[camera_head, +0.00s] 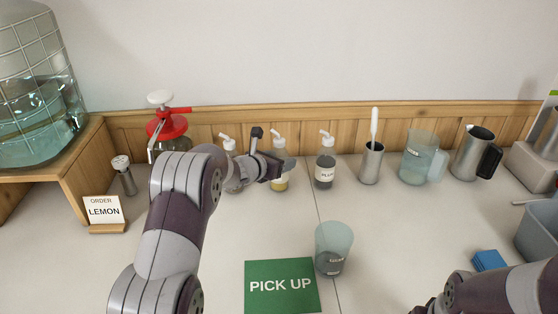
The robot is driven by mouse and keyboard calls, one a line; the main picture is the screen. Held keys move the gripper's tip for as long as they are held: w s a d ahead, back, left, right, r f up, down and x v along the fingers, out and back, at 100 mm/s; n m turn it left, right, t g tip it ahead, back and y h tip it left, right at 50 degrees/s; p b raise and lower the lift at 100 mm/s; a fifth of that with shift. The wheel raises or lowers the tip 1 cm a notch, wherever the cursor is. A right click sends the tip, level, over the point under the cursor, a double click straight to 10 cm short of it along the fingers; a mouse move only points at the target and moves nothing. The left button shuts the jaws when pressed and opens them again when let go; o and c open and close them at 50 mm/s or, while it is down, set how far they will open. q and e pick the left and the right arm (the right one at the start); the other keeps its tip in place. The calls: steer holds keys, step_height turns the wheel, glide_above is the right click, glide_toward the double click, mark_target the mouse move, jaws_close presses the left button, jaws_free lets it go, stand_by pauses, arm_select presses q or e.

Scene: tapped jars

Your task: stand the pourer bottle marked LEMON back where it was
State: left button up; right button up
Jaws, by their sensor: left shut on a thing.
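My left gripper (272,168) is shut on a pourer bottle (280,183) with yellow liquid and a white spout. The gripper covers its middle, so I cannot read its label. The bottle is upright in the row at the back, and I cannot tell whether its base touches the counter. A second white-spouted bottle (229,146) stands to its left, partly hidden by my left arm. A bottle marked PLUM (325,173) with dark liquid stands to its right. The order card (104,210) reads LEMON. My right arm shows at the bottom right, its gripper out of view.
A tumbler (334,240) with some dark contents stands beside the green PICK UP mat (282,287). A metal cup (370,164), a clear jug (420,158) and a steel pitcher (470,153) stand at the back right. A red-lidded jar (168,130) is behind my left arm.

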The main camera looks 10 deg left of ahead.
arm_select(q)
steer(key=o, duration=1.3)
steer(key=shift+o, duration=0.2)
steer(key=shift+s, duration=0.1)
steer(key=b+v, duration=0.2)
steer(key=v, duration=0.6)
stand_by(0.7)
